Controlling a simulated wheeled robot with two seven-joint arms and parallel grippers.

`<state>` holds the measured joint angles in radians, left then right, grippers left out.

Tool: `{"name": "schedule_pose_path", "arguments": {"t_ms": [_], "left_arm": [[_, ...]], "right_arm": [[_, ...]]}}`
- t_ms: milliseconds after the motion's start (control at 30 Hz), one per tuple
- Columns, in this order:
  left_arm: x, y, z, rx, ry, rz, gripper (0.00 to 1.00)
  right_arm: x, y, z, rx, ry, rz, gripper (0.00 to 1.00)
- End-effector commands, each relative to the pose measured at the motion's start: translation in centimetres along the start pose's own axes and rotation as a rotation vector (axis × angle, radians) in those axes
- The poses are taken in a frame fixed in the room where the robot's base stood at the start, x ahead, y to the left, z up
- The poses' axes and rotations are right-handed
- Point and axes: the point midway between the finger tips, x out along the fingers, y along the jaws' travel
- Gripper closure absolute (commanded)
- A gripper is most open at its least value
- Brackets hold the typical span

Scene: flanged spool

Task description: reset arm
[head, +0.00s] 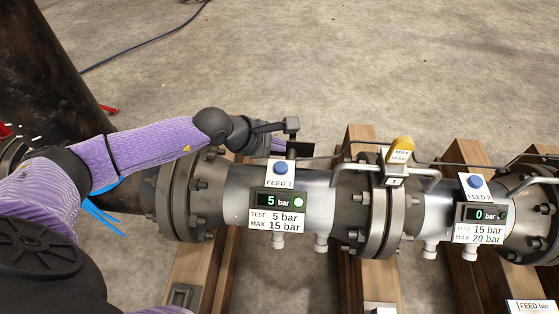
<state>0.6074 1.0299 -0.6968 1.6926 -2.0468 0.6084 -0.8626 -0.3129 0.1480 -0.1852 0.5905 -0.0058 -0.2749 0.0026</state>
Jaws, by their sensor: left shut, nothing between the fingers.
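My left arm reaches in from the left, and its gripper (290,127) is shut and empty, just above the FEED 1 panel (279,210). Whether it touches the dark post behind that panel I cannot tell. The FEED 1 panel has a blue button (281,171), a display reading 5 bar and a lit green lamp. Its label says test 5 bar, max 15 bar. The FEED 2 panel (481,213) at the right has a blue button and reads 0 bar; its label says test 15 bar, max 20 bar. My right gripper is not in view.
The flanged steel pipe (320,190) lies across wooden beams (362,132). A yellow-topped tag (401,149) stands over the middle flange (378,215). Thin grey tubing runs above the pipe. A large dark pipe (50,70) rises at the left.

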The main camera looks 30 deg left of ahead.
Motion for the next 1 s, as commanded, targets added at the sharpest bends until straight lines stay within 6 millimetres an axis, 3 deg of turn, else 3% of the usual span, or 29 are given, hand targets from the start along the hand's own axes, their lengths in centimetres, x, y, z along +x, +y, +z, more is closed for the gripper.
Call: {"name": "schedule_pose_path", "arguments": {"t_ms": [100,533,800,1000], "left_arm": [[-0.9,0.7,0.6,0.001,-0.001,0.002,1.00],[-0.9,0.7,0.6,0.001,-0.001,0.002,1.00],[-5.9,4.5,4.4,0.017,-0.018,0.041,1.00],[-7.8,5.9,5.8,0.022,-0.024,0.054,1.00]], "right_arm": [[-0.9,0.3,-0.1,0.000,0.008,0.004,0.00],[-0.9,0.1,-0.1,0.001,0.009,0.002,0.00],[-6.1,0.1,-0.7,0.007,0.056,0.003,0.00],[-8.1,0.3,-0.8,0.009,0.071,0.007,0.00]]}}
